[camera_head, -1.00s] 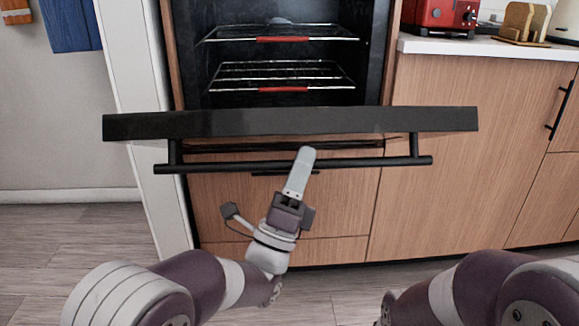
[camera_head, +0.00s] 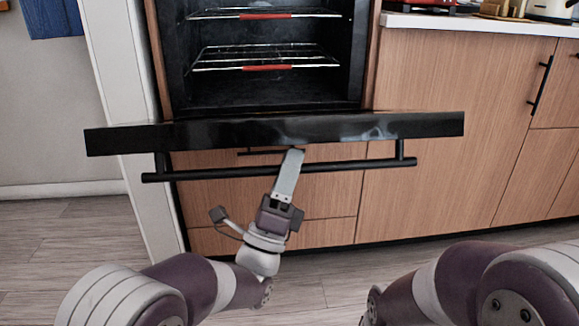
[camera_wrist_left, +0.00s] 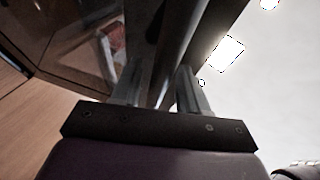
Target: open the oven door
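The oven (camera_head: 270,95) stands open in the upper middle of the head view. Its black door (camera_head: 330,128) is folded down and out towards me, seen nearly edge-on. The black bar handle (camera_head: 225,173) runs along the door's outer side, just below its edge. My left gripper (camera_head: 290,165) is at the middle of this handle, and its grey fingers cross the bar. In the left wrist view the dark handle (camera_wrist_left: 178,50) passes between the two fingers, which appear closed around it. My right gripper is out of view; only part of my right arm shows.
Two wire racks with red strips, the lower one (camera_head: 300,60), sit inside the oven. Wooden cabinets (camera_head: 450,130) and a white counter (camera_head: 480,22) stand to the right. A white panel (camera_head: 130,120) borders the oven on the left. The floor (camera_head: 60,240) at left is clear.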

